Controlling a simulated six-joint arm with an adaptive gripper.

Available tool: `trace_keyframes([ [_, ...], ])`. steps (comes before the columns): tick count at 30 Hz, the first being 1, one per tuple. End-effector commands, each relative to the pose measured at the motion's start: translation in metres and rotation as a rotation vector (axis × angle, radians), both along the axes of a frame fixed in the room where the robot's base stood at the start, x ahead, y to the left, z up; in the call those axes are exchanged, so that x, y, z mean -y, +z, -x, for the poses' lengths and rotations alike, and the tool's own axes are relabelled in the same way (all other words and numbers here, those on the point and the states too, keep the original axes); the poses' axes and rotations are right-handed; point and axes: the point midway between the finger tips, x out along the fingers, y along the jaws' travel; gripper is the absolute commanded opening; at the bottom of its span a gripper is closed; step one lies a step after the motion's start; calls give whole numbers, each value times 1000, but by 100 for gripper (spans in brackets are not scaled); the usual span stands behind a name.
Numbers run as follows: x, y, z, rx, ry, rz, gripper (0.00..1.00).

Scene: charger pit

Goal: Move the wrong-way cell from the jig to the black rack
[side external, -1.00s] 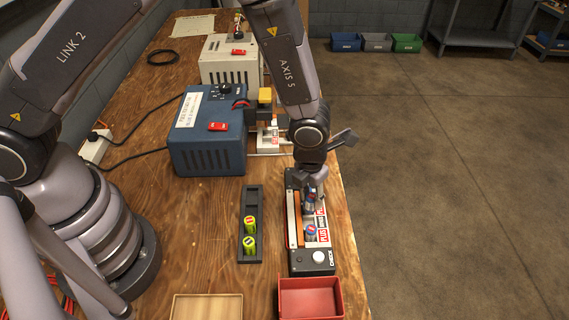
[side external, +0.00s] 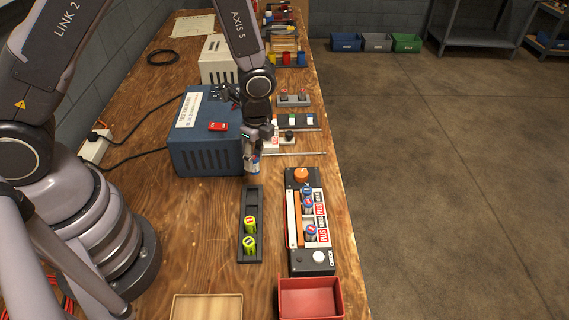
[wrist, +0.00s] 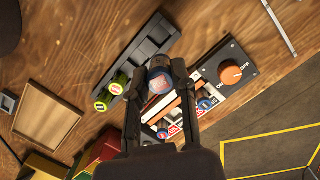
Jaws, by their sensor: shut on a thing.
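My gripper (side external: 258,140) is shut on a blue-and-silver cell (side external: 253,165). In the wrist view the cell (wrist: 160,80) sits between the two fingers. It hangs above the far end of the black rack (side external: 252,192); a small gap seems to remain, but its exact height is hard to tell. The rack holds two yellow-green cells, one (side external: 250,224) behind the other (side external: 249,245), at its near end; its far part is empty. The jig (side external: 299,262), to the right of the rack, holds two blue-topped cells, a far one (side external: 307,200) and a near one (side external: 310,232).
The jig has an orange knob (side external: 301,175) and a white button (side external: 319,257). A blue charger box (side external: 205,150) stands just beyond and left of the rack. A red bin (side external: 311,298) and a wooden tray (side external: 206,307) lie at the front. Bare wood separates rack and jig.

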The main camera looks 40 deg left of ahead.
Motion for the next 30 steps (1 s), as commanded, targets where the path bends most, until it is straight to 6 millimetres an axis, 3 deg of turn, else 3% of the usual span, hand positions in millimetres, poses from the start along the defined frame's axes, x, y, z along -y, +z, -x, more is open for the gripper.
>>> trace_keyframes([
  [6,-12,-3,5,1,171,-12,0],
  [21,-12,-51,5,0,177,-13,0],
  [30,-12,-66,5,3,176,-12,0],
])
